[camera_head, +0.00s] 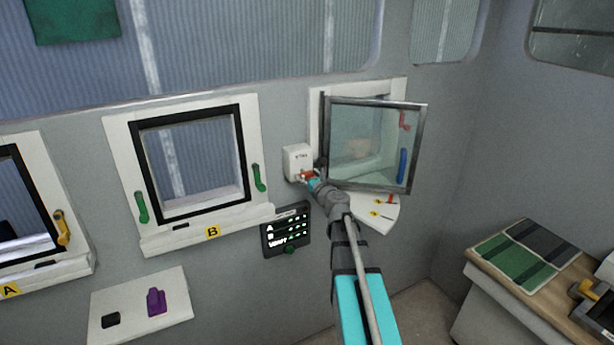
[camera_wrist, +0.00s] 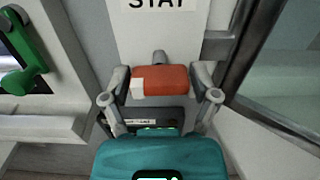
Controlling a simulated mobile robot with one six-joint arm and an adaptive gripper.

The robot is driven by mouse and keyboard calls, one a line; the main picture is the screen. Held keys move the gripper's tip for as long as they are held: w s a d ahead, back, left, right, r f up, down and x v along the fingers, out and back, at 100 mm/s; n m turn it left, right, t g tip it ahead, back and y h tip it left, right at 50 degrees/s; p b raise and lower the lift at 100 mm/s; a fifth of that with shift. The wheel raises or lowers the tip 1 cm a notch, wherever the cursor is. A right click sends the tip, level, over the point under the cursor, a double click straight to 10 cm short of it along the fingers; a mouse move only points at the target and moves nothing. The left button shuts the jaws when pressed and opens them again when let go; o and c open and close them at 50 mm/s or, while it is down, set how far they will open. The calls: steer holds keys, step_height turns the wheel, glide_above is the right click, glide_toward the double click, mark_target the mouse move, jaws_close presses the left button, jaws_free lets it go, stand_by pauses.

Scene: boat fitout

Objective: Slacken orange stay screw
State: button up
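The orange stay screw (camera_wrist: 160,80) has a wide orange knob with a pale patch at its left end, below a white plate lettered STAY (camera_wrist: 165,12). In the wrist view my gripper (camera_wrist: 160,86) has one finger at each end of the knob, touching it or very close. In the head view my gripper (camera_head: 308,176) is at the white stay box (camera_head: 297,157), with a bit of the orange knob (camera_head: 306,174) showing. The hinged window (camera_head: 375,145) beside it stands open, its dark-framed pane swung out from the white frame. The knob's far side is hidden.
The open pane's edge is close to the right of my gripper. A dark panel (camera_head: 286,230) with lit rows is below. Window B (camera_head: 195,160), with green handles, is shut at left. A white shelf (camera_head: 140,308) holds a purple item. A bench (camera_head: 540,270) stands at right.

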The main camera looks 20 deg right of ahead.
steer(key=c, duration=0.4)
steer(key=shift+d, duration=0.1)
steer(key=shift+c, duration=0.8)
